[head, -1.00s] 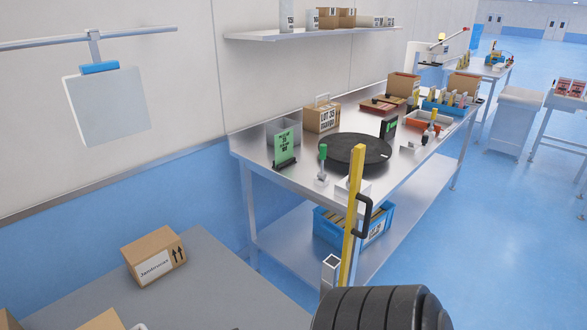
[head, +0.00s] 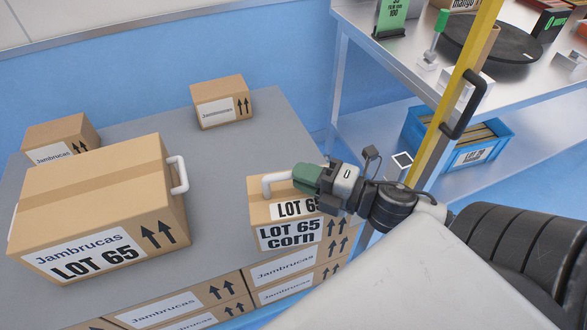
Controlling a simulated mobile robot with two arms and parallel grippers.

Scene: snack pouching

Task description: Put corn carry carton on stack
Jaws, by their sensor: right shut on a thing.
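The corn carry carton (head: 266,213) is a small brown box labelled "LOT 65 corn" with a white handle. It is at the front right corner of the stack's grey top (head: 215,185). My right gripper (head: 308,178), with green fingertips, is shut on the carton's handle and covers part of its top. I cannot tell whether the carton rests on the stack or hangs just over it. Brown Jambrucas cartons (head: 283,268) show in the stack's front, below the corn carton. My left gripper is not in view.
A large "LOT 65" Jambrucas carton (head: 100,195) with white handles stands on the left. Two small cartons stand behind, one at the back (head: 220,100) and one at left (head: 62,135). A yellow post (head: 455,95) and steel table (head: 375,55) are at right.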

